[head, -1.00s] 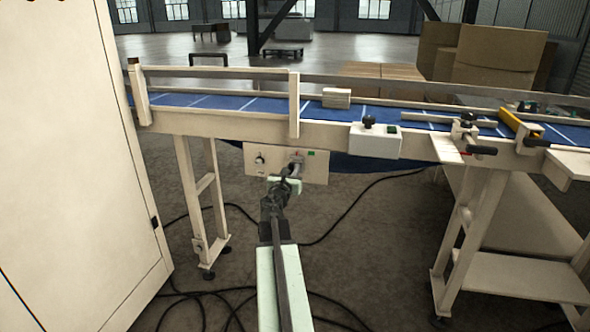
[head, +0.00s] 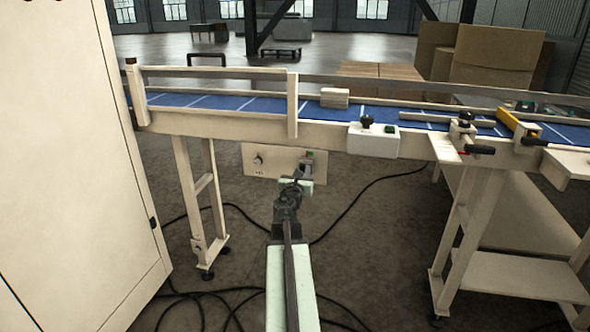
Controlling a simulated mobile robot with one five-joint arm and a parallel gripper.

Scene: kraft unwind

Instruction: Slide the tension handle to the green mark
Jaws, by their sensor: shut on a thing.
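A pale control panel (head: 275,165) hangs under the conveyor's front rail. The green mark (head: 310,154) is on its upper right part. My gripper (head: 303,170) is at the right part of the panel, shut on the tension handle (head: 306,163), which is small, dark and largely hidden by my gripper. The handle shows just below the green mark, roughly in line with it. I cannot tell whether it lines up exactly.
A dark knob (head: 258,160) sits on the panel's left part. The blue conveyor (head: 231,103) runs above, with a white box (head: 372,141) on its rail to the right. A large cream cabinet (head: 70,150) stands at left. Black cables (head: 352,208) cross the floor.

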